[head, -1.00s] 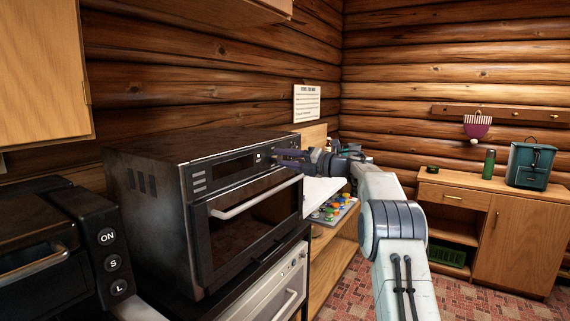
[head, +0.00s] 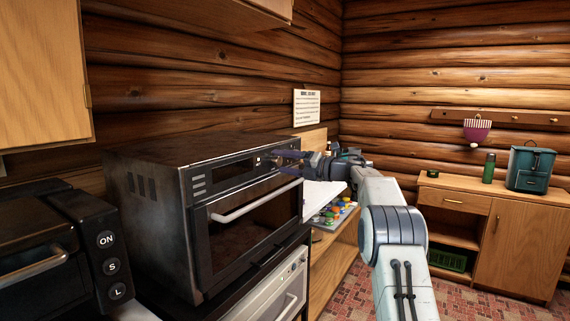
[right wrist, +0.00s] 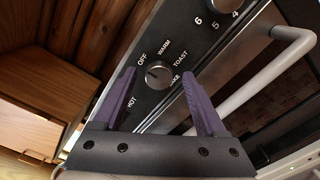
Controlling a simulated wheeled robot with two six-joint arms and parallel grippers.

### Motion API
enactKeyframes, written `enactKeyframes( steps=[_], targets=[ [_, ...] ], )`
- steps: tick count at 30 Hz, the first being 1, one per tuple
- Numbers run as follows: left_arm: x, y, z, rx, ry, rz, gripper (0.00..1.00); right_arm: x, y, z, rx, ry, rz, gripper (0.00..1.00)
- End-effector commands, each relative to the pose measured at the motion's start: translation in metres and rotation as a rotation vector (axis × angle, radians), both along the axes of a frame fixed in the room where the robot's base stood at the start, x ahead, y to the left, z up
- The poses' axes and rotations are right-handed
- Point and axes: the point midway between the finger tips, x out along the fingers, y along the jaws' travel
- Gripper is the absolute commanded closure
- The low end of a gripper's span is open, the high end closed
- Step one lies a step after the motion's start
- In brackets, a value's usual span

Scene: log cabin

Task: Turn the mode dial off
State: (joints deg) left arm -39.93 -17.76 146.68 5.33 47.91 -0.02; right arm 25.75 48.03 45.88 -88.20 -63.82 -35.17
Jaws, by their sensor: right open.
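The mode dial (right wrist: 159,74) is a small round knob on the dark front panel of the toaster oven (head: 150,165). In the right wrist view, labels OFF, WARM and TOAST, and others partly hidden by my fingers, ring it. Its pointer mark is too small to read surely. My right gripper (right wrist: 158,90) is open, its two purple fingers on either side of the dial in the picture; contact cannot be told. In the head view my right gripper (head: 284,162) is at the right end of the oven's front and hides the dial. My left gripper is out of view.
The oven's door handle (right wrist: 252,82) runs close to the right finger. Another knob with numbers (right wrist: 222,4) is farther along the panel. A black appliance (head: 100,250) with ON, S and L buttons stands at the left. A low cabinet (head: 512,240) stands at the right.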

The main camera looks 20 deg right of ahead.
Motion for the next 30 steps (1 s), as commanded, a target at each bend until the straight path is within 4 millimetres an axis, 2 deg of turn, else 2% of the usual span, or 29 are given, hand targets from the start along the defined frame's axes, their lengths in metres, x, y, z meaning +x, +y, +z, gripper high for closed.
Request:
enactKeyframes(
  steps=[5, 12, 19, 24, 30],
  targets=[
    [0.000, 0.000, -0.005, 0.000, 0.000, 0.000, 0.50, -0.007, -0.006, 0.000, 0.001, -0.001, -0.002, 0.26],
    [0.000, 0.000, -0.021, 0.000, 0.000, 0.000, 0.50, -0.042, -0.034, -0.002, 0.000, -0.002, -0.004, 0.26],
    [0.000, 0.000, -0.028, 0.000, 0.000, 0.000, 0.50, -0.073, -0.058, -0.001, 0.000, 0.000, -0.002, 0.26],
    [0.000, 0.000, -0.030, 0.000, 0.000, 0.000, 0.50, -0.082, -0.064, -0.001, -0.001, 0.001, -0.001, 0.26],
    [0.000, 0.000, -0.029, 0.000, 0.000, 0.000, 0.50, -0.083, -0.065, 0.000, 0.000, 0.000, 0.000, 0.26]
  ],
)
